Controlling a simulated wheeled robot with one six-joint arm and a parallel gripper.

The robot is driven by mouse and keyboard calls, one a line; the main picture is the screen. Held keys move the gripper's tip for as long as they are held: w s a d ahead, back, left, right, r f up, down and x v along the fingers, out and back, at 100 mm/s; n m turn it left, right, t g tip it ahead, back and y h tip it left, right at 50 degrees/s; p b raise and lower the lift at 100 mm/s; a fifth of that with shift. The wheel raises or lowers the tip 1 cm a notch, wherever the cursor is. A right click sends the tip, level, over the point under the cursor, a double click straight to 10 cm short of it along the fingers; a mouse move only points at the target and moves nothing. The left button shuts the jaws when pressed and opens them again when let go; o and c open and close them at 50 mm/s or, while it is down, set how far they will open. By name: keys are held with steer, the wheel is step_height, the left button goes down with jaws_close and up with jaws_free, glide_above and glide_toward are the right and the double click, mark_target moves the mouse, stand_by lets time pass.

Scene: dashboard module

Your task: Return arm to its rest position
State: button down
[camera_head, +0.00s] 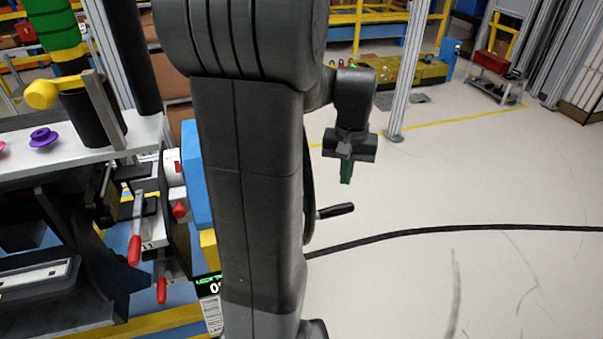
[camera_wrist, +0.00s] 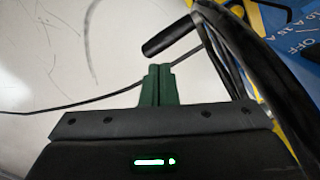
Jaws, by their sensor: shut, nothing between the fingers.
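My gripper (camera_head: 346,172) hangs at the end of my dark arm, right of the big arm link, over the open floor. Its green fingers point down in the head view. In the wrist view the green fingertips (camera_wrist: 158,70) are together with nothing between them. A black handle (camera_wrist: 172,35) shows just beyond the fingertips in the wrist view; I cannot tell how far apart they are in depth. My arm link covers the middle of the head view and hides part of the dashboard module behind it.
A workbench (camera_head: 130,142) with red-handled clamps (camera_head: 134,250) stands at the left. A blue panel (camera_head: 194,170) is close behind my arm. A black cable (camera_head: 450,231) crosses the pale floor. A metal post (camera_head: 407,75) stands behind my gripper.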

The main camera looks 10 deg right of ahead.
mark_target(342, 206)
steer(key=shift+f+b, duration=3.3)
steer(key=shift+f, duration=0.7)
